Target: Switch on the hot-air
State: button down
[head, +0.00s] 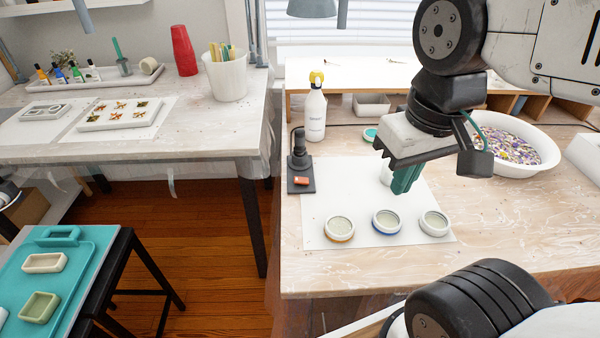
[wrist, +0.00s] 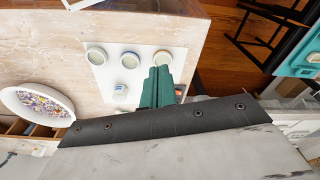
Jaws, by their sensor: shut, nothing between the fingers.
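The hot-air unit (head: 300,160) is a dark upright device on a flat black base, at the left edge of the white sheet on the right-hand table. An orange-red rocker switch (head: 301,181) sits on the front of its base. My gripper (head: 402,184), with teal fingers, is shut and empty above the sheet, right of the unit in the head view. In the wrist view the shut fingers (wrist: 158,70) hide most of the unit; a bit of the orange switch (wrist: 179,93) shows beside them. I cannot tell the switch's position.
Several round lidded moulds (head: 387,222) stand on the white sheet (head: 325,200), with a small white cup (head: 386,172) behind. A white spray bottle (head: 314,110) stands behind the unit. A white bowl of coloured bits (head: 535,170) is at right. The table's front strip is clear.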

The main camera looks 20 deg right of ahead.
jog(key=w, duration=0.9)
jog(key=m+y, duration=0.2)
jog(key=m, duration=0.2)
send_over(295, 181)
jog(key=s+d, duration=0.1)
jog(key=d, duration=0.2)
jog(key=s+d+x, duration=0.1)
jog(key=x, duration=0.7)
jog(key=s+d+f+x, duration=0.1)
jog(key=d+x, duration=0.1)
jog(key=x, duration=0.5)
jog(key=shift+a+g, duration=0.25)
jog(key=shift+g, duration=0.15)
jog(key=shift+f, duration=0.15)
jog(key=f, duration=0.4)
jog(key=a+f, duration=0.1)
jog(key=f, duration=0.4)
jog(key=a+f, duration=0.1)
jog(key=f, duration=0.3)
jog(key=shift+w+a+f, duration=0.25)
jog(key=shift+w, duration=0.15)
